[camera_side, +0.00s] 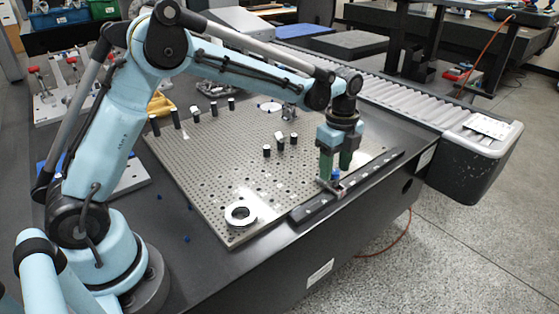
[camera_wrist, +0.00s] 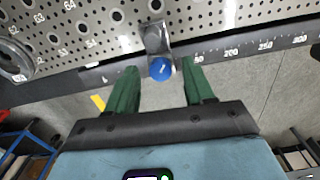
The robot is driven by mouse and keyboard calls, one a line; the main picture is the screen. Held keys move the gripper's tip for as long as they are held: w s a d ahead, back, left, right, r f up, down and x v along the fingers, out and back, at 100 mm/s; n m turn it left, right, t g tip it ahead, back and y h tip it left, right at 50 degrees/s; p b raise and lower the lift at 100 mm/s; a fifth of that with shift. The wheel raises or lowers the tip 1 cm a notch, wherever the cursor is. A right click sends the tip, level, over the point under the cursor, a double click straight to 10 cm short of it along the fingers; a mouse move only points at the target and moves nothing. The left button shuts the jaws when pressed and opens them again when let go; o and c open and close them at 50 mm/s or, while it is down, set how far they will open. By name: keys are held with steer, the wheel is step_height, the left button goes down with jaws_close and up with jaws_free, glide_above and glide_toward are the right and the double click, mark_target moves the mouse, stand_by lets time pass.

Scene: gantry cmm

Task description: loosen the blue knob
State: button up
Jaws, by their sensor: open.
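The blue knob (camera_wrist: 161,68) shows in the wrist view as a round blue top with a small white mark. It sits at the end of a grey metal bracket (camera_wrist: 155,38) at the edge of the perforated plate. My gripper (camera_wrist: 160,80) is open, with one green finger on each side of the knob's near side and gaps between. In the side view my gripper (camera_side: 338,176) points down over the plate's right edge. The knob (camera_side: 335,174) is a small blue patch between the fingers there, mostly hidden.
A black scale bar (camera_side: 345,187) with white numbers runs along the edge of the perforated plate (camera_side: 215,165). A metal ring (camera_side: 240,214) lies on the plate's near corner. Several black posts (camera_side: 267,151) stand farther back. A roller conveyor (camera_side: 365,85) lies behind.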

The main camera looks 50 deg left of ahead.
mark_target(334, 171)
steer(key=shift+f, duration=0.1)
jaws_close()
steer(key=shift+n, duration=2.2)
jaws_free()
step_height(334, 171, up, 12)
